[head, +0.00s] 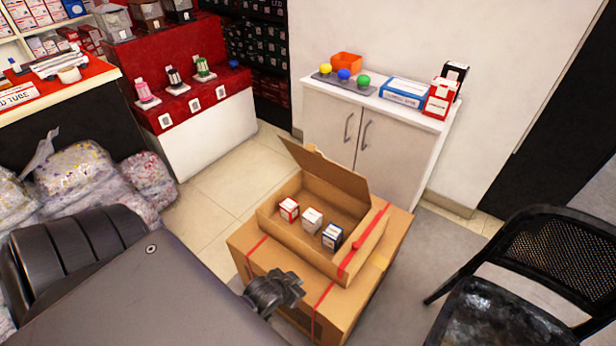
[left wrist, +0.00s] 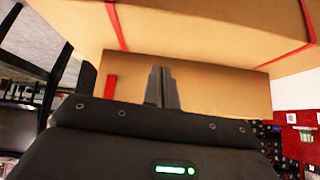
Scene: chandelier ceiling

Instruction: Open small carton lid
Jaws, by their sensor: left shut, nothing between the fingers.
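The small brown carton (head: 295,243) sits on a larger carton (head: 262,262). Its lid (head: 327,173) stands up and tilts back at the far side, so the carton is open. Inside are a red and white box (head: 289,209), a white box (head: 312,219) and a blue and white box (head: 332,236). My left gripper (head: 292,287) is shut and empty, in front of the carton's near left side. In the left wrist view the shut fingers (left wrist: 162,86) show against brown cardboard with red tape; contact cannot be told. My right gripper is not in view.
A white cabinet (head: 385,134) stands behind the cartons. A black chair (head: 530,280) is at the right. Stuffed clear bags (head: 75,172) and a red display stand (head: 190,95) are at the left. Tiled floor (head: 225,180) is free between the stand and cartons.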

